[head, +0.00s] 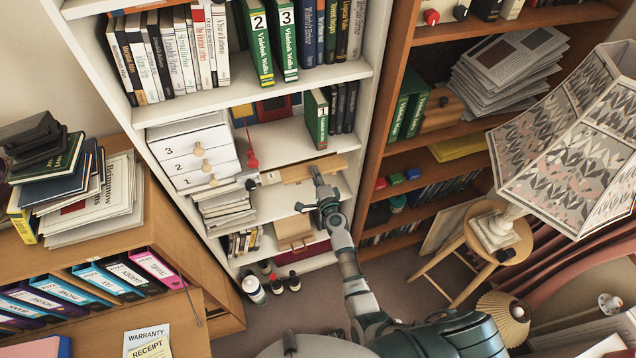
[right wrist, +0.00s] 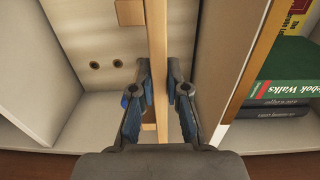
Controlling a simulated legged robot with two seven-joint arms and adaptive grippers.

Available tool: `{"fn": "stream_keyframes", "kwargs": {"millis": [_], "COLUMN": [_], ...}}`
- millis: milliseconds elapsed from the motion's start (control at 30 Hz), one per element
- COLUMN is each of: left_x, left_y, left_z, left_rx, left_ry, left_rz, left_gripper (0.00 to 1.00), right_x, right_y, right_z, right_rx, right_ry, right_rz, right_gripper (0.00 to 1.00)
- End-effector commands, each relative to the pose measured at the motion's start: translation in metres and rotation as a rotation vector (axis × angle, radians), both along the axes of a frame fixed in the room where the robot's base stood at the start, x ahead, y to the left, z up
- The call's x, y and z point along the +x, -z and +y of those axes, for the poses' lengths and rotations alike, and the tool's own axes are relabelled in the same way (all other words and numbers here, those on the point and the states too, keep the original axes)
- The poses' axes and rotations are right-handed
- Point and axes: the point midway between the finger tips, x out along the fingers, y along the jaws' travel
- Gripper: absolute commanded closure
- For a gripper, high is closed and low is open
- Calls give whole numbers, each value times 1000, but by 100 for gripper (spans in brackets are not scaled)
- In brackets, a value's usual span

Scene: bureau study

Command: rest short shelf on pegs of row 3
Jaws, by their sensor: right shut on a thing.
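The short shelf (head: 298,173) is a light wooden board inside the white bookcase (head: 365,70), below the compartment with the green book marked 1. My right gripper (head: 317,174) reaches it from the front. In the right wrist view, the right gripper (right wrist: 161,88) is shut on the short shelf (right wrist: 157,40), whose thin edge runs between the jaws. Two dark round spots (right wrist: 105,64) are on the pale panel left of the board; I cannot tell whether they are holes or pegs. My left gripper is not in view.
A white drawer unit (head: 192,140) and stacked papers (head: 224,203) stand left of the board. A green book (head: 316,118) is above it, and a wooden box (head: 293,233) below. A brown bookcase (head: 392,50), lamp (head: 570,150) and stool (head: 480,235) are to the right.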

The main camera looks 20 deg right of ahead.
Motion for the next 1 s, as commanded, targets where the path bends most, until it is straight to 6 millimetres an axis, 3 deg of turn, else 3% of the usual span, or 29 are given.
{"fn": "stream_keyframes", "kwargs": {"millis": [600,1000], "left_x": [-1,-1], "left_y": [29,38], "left_z": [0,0], "left_rx": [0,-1], "left_ry": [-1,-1], "left_rz": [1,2], "left_gripper": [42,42], "right_x": [65,75], "right_y": [1,2], "right_z": [2,3], "right_rx": [0,0], "right_ry": [1,1], "right_rz": [-2,-6], "right_gripper": [100,100]}}
